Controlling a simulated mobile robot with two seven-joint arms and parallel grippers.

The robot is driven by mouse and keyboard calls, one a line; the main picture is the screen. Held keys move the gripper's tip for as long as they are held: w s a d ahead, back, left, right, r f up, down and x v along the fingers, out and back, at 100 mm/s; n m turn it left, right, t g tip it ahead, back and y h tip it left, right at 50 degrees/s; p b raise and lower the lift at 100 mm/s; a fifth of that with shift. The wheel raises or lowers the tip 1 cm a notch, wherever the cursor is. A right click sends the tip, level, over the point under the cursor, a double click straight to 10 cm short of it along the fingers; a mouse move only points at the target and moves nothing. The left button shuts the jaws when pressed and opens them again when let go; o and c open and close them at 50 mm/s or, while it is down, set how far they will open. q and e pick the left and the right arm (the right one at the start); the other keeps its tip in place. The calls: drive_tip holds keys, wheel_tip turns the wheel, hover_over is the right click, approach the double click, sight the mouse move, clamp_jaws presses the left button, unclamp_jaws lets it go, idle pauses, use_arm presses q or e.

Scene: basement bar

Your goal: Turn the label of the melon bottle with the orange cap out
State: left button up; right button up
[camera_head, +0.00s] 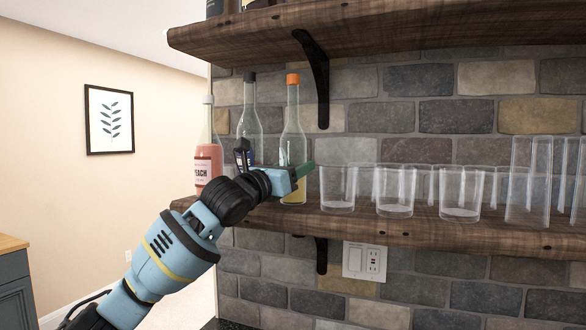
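The melon bottle (293,122) with the orange cap stands upright on the lower wooden shelf (420,231). It is clear glass with yellowish liquid low down, and no label text is readable on it. My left gripper (302,171) is at the bottle's lower half, in front of it in the picture, and hides part of it. The fingers overlap the bottle, so I cannot tell whether they touch it or how far apart they are. My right gripper is out of view.
A peach bottle (208,145) with a label stands left, and a dark-capped bottle (249,112) stands between. Several clear glasses (338,188) line the shelf to the right. An upper shelf (400,30) and its black bracket (317,80) are above.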

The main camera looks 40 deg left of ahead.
use_arm(q)
drive_tip(key=shift+s+d+n+y, duration=0.1)
drive_tip(key=shift+n+y, duration=0.4)
drive_tip(key=shift+y, duration=0.4)
drive_tip(key=shift+c, duration=0.3)
drive_tip(key=shift+n+g+y, duration=0.65)
drive_tip(key=shift+n+y, duration=0.65)
drive_tip(key=shift+y, duration=0.95)
drive_tip(key=shift+n+g+y, duration=0.65)
drive_tip(key=shift+n+y, duration=0.65)
drive_tip(key=shift+y, duration=0.95)
drive_tip(key=o, duration=0.8)
drive_tip(key=m+h, duration=0.1)
drive_tip(key=h, duration=0.1)
drive_tip(key=m+t+h, duration=0.1)
drive_tip(key=h, duration=0.1)
drive_tip(key=m+t+h, duration=0.1)
drive_tip(key=h, duration=0.1)
drive_tip(key=shift+a+m, duration=0.25)
drive_tip(key=shift+m, duration=0.15)
drive_tip(key=shift+d+m+t+h, duration=0.15)
drive_tip(key=shift+m+h, duration=0.45)
drive_tip(key=shift+h, duration=0.6)
drive_tip(key=shift+a+m+t+h, duration=0.15)
drive_tip(key=shift+m+h, duration=0.45)
drive_tip(key=shift+h, duration=0.6)
drive_tip(key=shift+d, duration=0.15)
